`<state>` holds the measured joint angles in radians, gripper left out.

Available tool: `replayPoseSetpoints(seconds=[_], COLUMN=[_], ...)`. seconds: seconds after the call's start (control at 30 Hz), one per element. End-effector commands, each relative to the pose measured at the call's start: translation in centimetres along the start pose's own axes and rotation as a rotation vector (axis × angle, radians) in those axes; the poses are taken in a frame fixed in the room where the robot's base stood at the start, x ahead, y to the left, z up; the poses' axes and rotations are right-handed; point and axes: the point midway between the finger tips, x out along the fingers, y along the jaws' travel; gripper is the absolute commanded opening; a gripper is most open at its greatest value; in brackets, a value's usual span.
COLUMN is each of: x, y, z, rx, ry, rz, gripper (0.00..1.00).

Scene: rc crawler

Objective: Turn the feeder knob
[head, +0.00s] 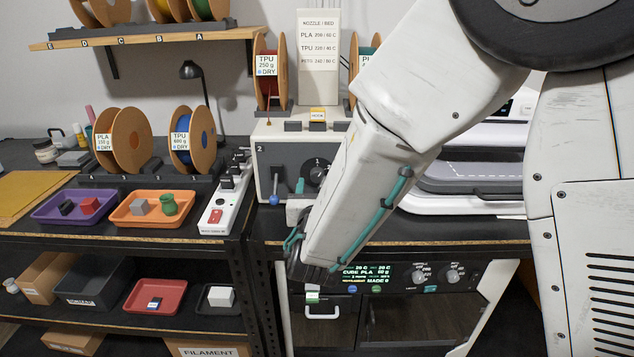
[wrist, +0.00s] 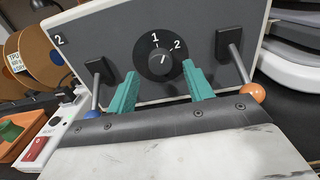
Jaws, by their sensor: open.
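The feeder knob (wrist: 160,60) is a round black dial on the grey front panel of the feeder box (wrist: 110,55). It also shows in the head view (head: 318,175), partly beside my arm. The marks 1 and 2 stand above and to the upper right of it. Its short white pointer line points up and slightly right, roughly between the marks. My gripper (wrist: 160,85) has its two teal fingers apart, one to the lower left and one to the lower right of the knob. The fingers appear short of the knob; contact cannot be told. In the head view my arm hides much of the gripper.
A lever with a blue ball (wrist: 92,113) hangs left of the knob, and one with an orange ball (wrist: 252,93) hangs right, both close to my fingers. A power strip (head: 222,210) lies left of the box. A white printer (head: 480,185) stands to the right.

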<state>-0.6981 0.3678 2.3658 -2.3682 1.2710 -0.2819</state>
Motion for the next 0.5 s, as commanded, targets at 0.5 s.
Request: replayPoseSetpoints(seconds=[0.5], x=[2.3], y=[-0.1], z=[0.0], rx=[0.001], ry=[0.000], rz=[-0.001], gripper=[0.49])
